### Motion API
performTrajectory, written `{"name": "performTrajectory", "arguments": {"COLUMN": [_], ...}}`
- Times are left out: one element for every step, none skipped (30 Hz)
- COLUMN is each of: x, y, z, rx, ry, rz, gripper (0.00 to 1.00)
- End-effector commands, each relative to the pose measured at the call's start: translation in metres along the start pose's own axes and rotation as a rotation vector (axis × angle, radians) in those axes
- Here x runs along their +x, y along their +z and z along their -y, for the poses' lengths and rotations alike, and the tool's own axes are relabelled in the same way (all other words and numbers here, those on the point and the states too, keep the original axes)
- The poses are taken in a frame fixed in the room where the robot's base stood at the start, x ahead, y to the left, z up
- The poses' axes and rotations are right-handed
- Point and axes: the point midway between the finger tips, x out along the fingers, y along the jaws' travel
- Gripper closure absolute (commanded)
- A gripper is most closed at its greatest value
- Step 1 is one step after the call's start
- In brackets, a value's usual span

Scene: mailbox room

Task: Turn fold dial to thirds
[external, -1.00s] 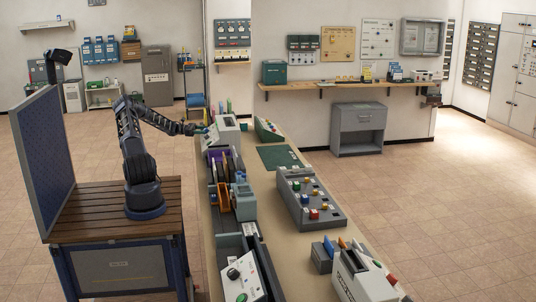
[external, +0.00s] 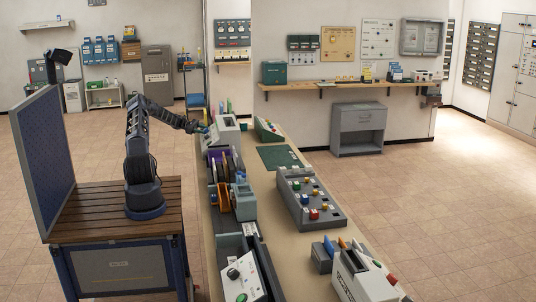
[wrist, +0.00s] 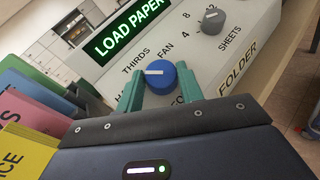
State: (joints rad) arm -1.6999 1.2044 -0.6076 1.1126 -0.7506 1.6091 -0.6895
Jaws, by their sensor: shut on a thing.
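The fold dial (wrist: 158,84) is a round blue knob with a white pointer line on the sloped face of the folder machine (wrist: 256,52). The pointer points left in the wrist view, toward the side with the THIRDS label (wrist: 137,60) and a partly covered label starting with H. A FAN label is above the dial. The teal fingers of my gripper (wrist: 160,74) are on either side of the dial, shut on it. In the external view the folder machine (external: 222,138) stands at the bench's far left, with my gripper (external: 204,128) at its left side.
A grey SHEETS knob (wrist: 213,20) sits beyond the dial. The green display (wrist: 128,27) reads LOAD PAPER. Coloured folders (wrist: 38,110) stand close on the left of my gripper. A control box with coloured buttons (external: 310,198) is on the bench nearer the camera.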

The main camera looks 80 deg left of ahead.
Motion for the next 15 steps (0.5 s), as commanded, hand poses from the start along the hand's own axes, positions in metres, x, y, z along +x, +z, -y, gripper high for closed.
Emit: {"name": "performTrajectory", "arguments": {"x": [0.0014,0.0010,0.0016,0.0012,0.0015,0.0019,0.0014,0.0020,0.0020,0.0017,0.0020,0.0025,0.0020,0.0021,0.0024], "y": [-0.0002,0.0002,0.0001,0.0002,0.0003,0.0001,0.0003,0.0004,0.0004,0.0006,0.0009,0.0012,0.0015,0.0015,0.0017], "z": [-0.0023,-0.0028,-0.0033,-0.0037,-0.0043,-0.0046,-0.0050,-0.0055,-0.0060,-0.0060,-0.0068,-0.0071,-0.0076,-0.0074,-0.0082], "rx": [0.024,0.040,0.060,0.075,0.090,0.109,0.124,0.139,0.158,0.172,0.185,0.203,0.215,0.227,0.242], "ry": [-0.040,-0.063,-0.096,-0.120,-0.143,-0.175,-0.198,-0.220,-0.250,-0.272,-0.292,-0.321,-0.338,-0.358,-0.381], "rz": [-0.006,-0.007,-0.009,-0.012,-0.014,-0.017,-0.018,-0.020,-0.023,-0.024,-0.027,-0.028,-0.031,-0.032,-0.035], "gripper": [0.86,0.86,0.86,0.86,0.86,0.86,0.86,0.86,0.86,0.86,0.86,0.86,0.86,0.86,0.86]}}
